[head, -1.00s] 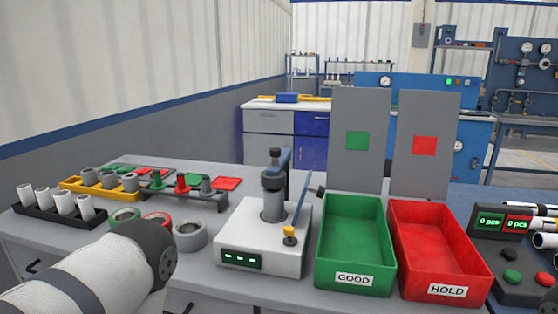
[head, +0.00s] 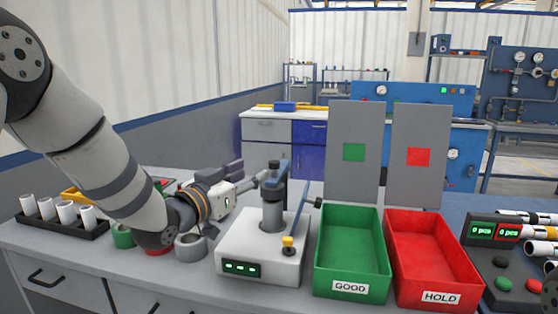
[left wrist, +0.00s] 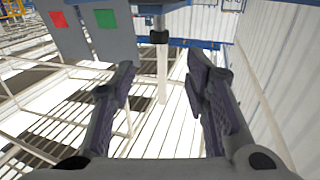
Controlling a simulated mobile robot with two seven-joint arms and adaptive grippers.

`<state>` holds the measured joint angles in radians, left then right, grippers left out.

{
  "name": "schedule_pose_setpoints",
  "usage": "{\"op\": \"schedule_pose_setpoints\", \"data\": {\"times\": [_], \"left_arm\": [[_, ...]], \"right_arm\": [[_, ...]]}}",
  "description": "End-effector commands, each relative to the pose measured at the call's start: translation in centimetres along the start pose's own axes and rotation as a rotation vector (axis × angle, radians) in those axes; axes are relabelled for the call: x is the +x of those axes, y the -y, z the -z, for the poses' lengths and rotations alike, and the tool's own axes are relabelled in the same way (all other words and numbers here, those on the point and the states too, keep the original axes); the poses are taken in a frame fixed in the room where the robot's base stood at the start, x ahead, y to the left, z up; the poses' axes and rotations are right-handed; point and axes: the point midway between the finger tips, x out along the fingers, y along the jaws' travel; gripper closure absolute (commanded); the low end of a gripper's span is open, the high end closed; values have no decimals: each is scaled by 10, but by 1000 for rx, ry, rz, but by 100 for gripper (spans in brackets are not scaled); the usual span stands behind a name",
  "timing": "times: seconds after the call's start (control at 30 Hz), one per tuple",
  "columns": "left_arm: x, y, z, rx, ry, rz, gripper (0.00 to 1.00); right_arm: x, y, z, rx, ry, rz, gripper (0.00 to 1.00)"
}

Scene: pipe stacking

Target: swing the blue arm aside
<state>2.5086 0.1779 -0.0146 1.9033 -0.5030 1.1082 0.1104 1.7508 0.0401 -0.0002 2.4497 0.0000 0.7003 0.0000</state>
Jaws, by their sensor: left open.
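The blue arm (head: 299,222) is a slim slanted bar on the light grey device (head: 258,249), beside a yellow knob (head: 289,243). A dark blue bracket (head: 277,190) tops the device's grey post (head: 271,219). My left gripper (head: 252,174) is left of the post at about its top height, fingers pointing right, open and empty. In the left wrist view, its two dark fingers (left wrist: 158,88) are spread wide. A pale upright rod with a black collar (left wrist: 160,37) shows between them; I cannot tell which part it is. My right gripper is out of view.
Grey, green and red rings sit under my left arm. A black rack (head: 62,232) of white pipes is at the left.

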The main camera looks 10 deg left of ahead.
Motion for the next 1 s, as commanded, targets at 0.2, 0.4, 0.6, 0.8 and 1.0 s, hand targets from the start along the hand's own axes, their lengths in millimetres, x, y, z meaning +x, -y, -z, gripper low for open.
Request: {"op": "schedule_pose_setpoints", "data": {"times": [0.2, 0.4, 0.6, 0.8, 1.0], "left_arm": [[52, -1, -8, -2, 9, -1, 58], [97, 0, -14, -4, 17, -1, 58], [114, -1, -8, -4, 11, 0, 58], [114, -1, -5, -3, 8, 0, 58], [114, -1, -5, -3, 8, 0, 96]], "right_arm": [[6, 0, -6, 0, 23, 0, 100], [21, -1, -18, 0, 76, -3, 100], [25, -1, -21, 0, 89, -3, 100], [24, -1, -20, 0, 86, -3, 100], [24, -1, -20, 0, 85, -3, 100]]}}
